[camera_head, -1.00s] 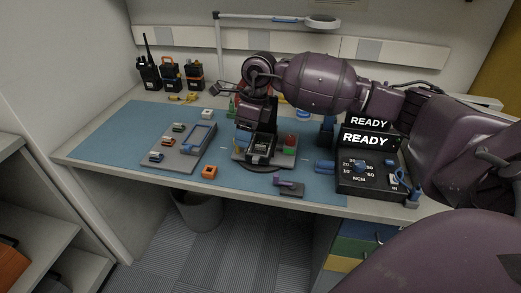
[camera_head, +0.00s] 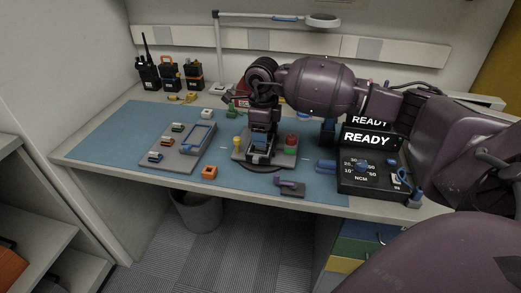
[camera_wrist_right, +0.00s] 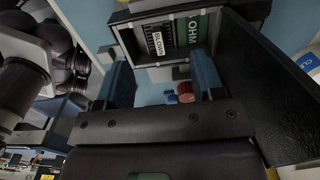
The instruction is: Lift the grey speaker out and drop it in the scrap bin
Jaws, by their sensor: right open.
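My right gripper (camera_head: 261,158) is over the dark work fixture (camera_head: 284,162) on the blue mat and covers much of what it holds. In the right wrist view the gripper (camera_wrist_right: 162,85) is open, with empty space between its fingers. Beyond the fingertips is an open radio housing (camera_wrist_right: 124,37). Inside are a dark part with a white label reading BLOWN (camera_wrist_right: 158,43) and a green part marked OHM (camera_wrist_right: 188,28). I cannot tell surely whether the BLOWN part is the grey speaker. A red box (camera_head: 243,102) with partly hidden lettering, possibly the scrap bin, stands behind my arm.
A grey parts tray (camera_head: 172,158) lies left of the fixture, with an orange block (camera_head: 209,172) between them. A black READY console (camera_head: 372,172) stands to the right. Several radios (camera_head: 171,75) stand at the back left. A grey bin (camera_head: 199,212) is on the floor below.

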